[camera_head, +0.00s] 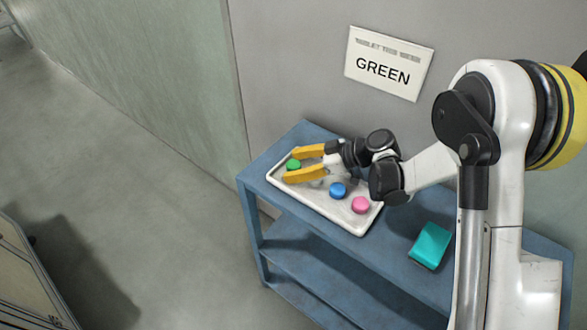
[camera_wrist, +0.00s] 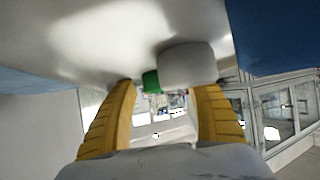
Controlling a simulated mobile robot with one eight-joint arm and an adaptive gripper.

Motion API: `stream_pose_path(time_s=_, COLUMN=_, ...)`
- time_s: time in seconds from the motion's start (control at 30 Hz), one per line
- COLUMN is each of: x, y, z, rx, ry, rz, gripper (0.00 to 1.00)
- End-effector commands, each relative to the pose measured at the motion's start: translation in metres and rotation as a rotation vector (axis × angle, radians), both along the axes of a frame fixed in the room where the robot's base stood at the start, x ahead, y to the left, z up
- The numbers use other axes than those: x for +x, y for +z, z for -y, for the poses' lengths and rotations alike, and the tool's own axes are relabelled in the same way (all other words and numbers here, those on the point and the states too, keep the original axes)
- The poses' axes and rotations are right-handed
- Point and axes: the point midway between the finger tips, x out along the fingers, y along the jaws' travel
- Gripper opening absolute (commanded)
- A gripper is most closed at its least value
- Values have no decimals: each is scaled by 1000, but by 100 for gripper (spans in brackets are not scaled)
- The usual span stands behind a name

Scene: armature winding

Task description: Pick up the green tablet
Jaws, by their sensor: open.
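The green tablet (camera_head: 293,165) lies near the left end of the white tray (camera_head: 330,216). My gripper (camera_head: 292,163) is open, with its two yellow fingers reaching in from the right and their tips around the green tablet in the head view. Whether they touch it I cannot tell. In the wrist view, the green tablet (camera_wrist: 151,81) shows small between the open fingers (camera_wrist: 167,86), partly hidden by a larger pale rounded piece (camera_wrist: 187,65). That piece is close to the right finger.
A blue tablet (camera_head: 338,190) and a pink tablet (camera_head: 360,204) lie in the tray towards the right. A teal block (camera_head: 430,245) sits on the blue table (camera_head: 385,262). A wall sign (camera_head: 389,64) behind reads GREEN. Floor at left is clear.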

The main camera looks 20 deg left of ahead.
Motion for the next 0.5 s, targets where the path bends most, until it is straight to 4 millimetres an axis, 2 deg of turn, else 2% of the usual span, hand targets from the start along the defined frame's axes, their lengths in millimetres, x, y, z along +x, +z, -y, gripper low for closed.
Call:
stream_pose_path(time_s=0.17, x=0, y=1, z=0, rx=0, ry=-1, rz=0, gripper=62)
stream_pose_path(time_s=0.33, x=0, y=1, z=0, rx=0, ry=-1, rz=0, gripper=12)
stream_pose_path(time_s=0.37, x=0, y=1, z=1, rx=0, ry=-1, rz=0, gripper=7)
stream_pose_path(time_s=0.5, x=0, y=1, z=1, rx=-1, ry=-1, rz=0, gripper=7)
